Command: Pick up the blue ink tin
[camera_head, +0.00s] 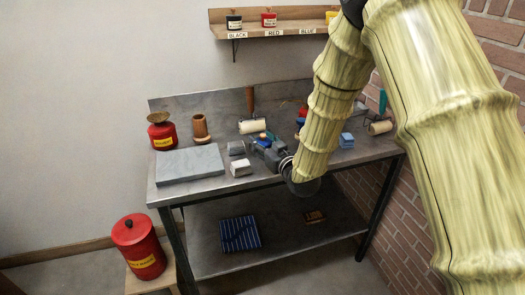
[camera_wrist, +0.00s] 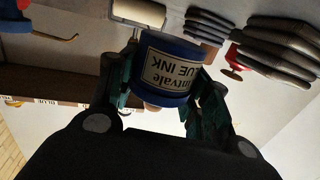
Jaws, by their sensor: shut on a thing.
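The blue ink tin (camera_wrist: 168,68) is between the two fingers of my gripper (camera_wrist: 165,92) in the wrist view, and the fingers are shut on it. Its pale label reads upside down there. In the head view my gripper (camera_head: 266,146) is over the front part of the workbench (camera_head: 210,183), with a bit of blue showing at its fingers. The tin is mostly hidden there, and I cannot tell whether it touches the bench top.
A wall shelf (camera_head: 270,34) holds black (camera_head: 234,22), red (camera_head: 269,19) and yellow tins above BLACK, RED and BLUE labels.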

